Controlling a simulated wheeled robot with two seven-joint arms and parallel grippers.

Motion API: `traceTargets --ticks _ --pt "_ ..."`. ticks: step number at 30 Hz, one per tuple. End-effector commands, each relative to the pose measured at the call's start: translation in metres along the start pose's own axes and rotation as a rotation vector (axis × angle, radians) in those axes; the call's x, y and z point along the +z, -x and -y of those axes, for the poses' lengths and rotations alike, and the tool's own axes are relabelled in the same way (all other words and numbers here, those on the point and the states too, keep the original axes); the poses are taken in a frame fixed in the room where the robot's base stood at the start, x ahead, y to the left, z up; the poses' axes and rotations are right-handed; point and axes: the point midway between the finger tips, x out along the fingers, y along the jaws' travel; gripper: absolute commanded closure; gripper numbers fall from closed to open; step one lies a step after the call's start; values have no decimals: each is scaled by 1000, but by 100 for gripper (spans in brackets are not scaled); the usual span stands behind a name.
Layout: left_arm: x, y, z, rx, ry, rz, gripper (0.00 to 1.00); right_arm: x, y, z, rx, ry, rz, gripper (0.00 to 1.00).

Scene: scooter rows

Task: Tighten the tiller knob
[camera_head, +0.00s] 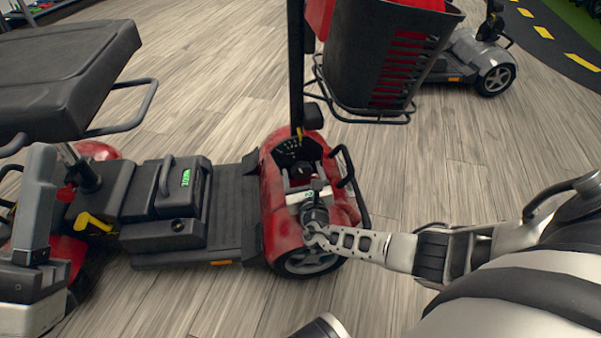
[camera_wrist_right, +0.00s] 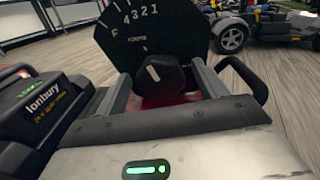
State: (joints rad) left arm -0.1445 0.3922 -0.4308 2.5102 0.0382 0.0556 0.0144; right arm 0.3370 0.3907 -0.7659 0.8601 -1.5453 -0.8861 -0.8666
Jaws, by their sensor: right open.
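The tiller knob (camera_wrist_right: 165,76) is black with a white mark that tilts slightly left of upright. It sits in front of a black dial plate (camera_wrist_right: 150,28) with white numbers and tick marks. In the head view the knob (camera_head: 302,169) is small, at the foot of the tiller post (camera_head: 296,75) on the red front of the scooter (camera_head: 273,205). My right gripper (camera_head: 301,176) is at the knob. In the wrist view its two grey fingers (camera_wrist_right: 166,88) stand open on either side of the knob, with narrow gaps.
A black basket (camera_head: 347,62) with red inside hangs near the post, above my right gripper. A black handle loop (camera_head: 347,168) curves beside the front housing. The battery box (camera_head: 178,192) and seat (camera_head: 75,70) lie left. Another scooter (camera_head: 476,58) stands at the back right.

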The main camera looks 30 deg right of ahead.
Motion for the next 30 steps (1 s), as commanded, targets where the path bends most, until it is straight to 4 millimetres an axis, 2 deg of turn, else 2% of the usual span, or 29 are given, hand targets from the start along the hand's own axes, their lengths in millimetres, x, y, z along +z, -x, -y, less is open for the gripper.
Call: traceTargets --ticks 4,5,9,10,20,30 --pt "-1 0 0 2 -2 -2 51 0 0 0 0 0 0 29" --pt "0 0 0 2 -2 -1 51 0 0 0 0 0 0 32" --pt "0 0 0 2 -1 0 51 0 0 0 0 0 0 71" --pt "0 0 0 2 0 1 51 0 0 0 0 0 0 74" --pt "1 1 0 1 3 6 51 0 0 0 0 -32 1 74" --pt "2 1 0 1 3 8 51 0 0 1 0 -243 1 74"
